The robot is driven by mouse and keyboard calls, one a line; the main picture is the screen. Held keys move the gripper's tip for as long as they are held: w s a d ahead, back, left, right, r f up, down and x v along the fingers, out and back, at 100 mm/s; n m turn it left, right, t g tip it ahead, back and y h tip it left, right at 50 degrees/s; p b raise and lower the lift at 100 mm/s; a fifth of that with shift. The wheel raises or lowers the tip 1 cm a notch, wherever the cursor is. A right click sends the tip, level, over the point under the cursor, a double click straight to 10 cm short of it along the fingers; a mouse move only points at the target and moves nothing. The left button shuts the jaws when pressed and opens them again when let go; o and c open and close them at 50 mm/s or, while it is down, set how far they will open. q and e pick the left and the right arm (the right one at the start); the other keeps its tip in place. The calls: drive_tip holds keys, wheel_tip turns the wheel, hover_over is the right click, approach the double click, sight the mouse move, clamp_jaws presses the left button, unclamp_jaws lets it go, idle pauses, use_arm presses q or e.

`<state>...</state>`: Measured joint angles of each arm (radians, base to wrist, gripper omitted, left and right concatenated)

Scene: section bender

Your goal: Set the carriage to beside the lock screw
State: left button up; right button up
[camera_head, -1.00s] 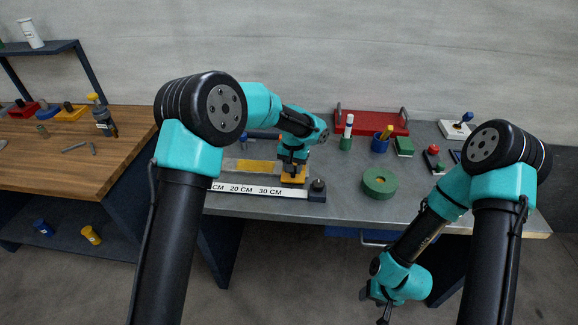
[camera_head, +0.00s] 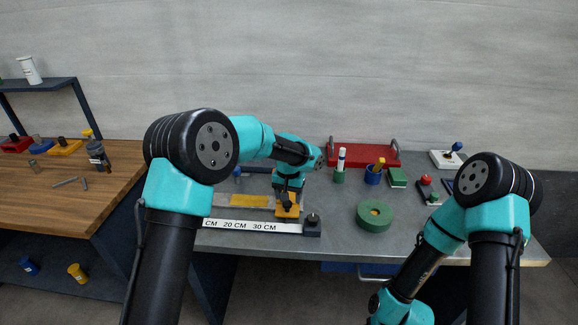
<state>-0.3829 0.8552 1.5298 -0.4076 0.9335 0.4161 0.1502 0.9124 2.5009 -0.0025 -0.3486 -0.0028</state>
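The orange carriage (camera_head: 287,211) sits on the grey rail of the bender, close to its right end. A scale strip (camera_head: 252,226) marked 20 CM and 30 CM runs along the front. A dark block with a round knob (camera_head: 313,219), seemingly the lock screw, stands just right of the carriage with a small gap. My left gripper (camera_head: 287,194) points down at the carriage's top. Its fingers are small and dark, so I cannot tell whether they grip the carriage. My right arm hangs low at the right, its gripper below the picture's edge.
A green disc (camera_head: 374,216) lies right of the rail. Behind are a red tray (camera_head: 363,155), a blue cup (camera_head: 373,176) and a green block (camera_head: 397,177). A yellow plate (camera_head: 249,200) lies left of the carriage. A wooden bench (camera_head: 70,200) stands at the left.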

use_arm(q)
wheel_tip(320, 180, up, 15)
idle(0.4)
